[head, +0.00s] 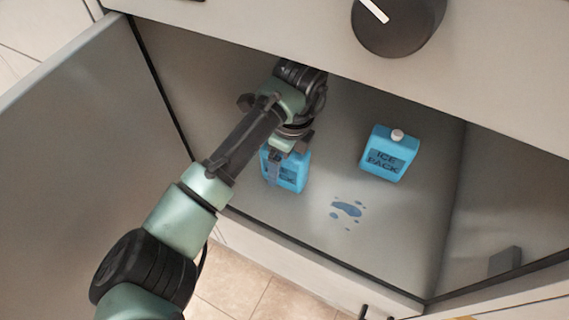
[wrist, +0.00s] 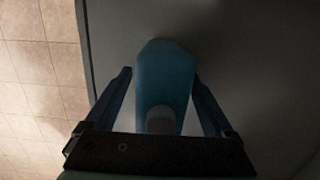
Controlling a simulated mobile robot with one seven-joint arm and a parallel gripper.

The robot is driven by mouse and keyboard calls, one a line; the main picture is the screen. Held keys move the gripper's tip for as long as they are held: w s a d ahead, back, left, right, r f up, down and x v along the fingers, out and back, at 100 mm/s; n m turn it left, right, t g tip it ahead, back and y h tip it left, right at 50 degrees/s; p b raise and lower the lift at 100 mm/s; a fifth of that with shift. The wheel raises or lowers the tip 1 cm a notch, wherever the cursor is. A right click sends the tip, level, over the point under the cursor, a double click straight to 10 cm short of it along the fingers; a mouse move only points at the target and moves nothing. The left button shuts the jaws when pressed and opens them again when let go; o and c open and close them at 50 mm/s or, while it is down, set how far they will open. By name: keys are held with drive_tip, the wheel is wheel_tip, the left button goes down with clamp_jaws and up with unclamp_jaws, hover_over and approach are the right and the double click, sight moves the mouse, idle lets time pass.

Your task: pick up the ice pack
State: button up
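Two blue ice packs stand in the open cabinet in the head view. The left ice pack (head: 288,170) is partly hidden behind my gripper (head: 273,165). The right ice pack (head: 388,154) has a white cap and dark "ICE PACK" lettering, and stands clear of my gripper. In the wrist view, one blue ice pack (wrist: 165,85) with a pale cap lies between the two fingers of my gripper (wrist: 163,95). A gap shows on each side between finger and pack, so the gripper is open around it.
The cabinet floor (head: 300,215) has a blue puddle (head: 346,209) in front of the packs. An open door (head: 80,140) stands at the left. The cabinet's upper front (head: 270,35) with a black knob (head: 398,22) overhangs the opening. Floor tiles (head: 235,280) lie below.

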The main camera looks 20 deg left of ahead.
clamp_jaws()
drive_tip(key=shift+r, duration=0.1)
idle(0.4)
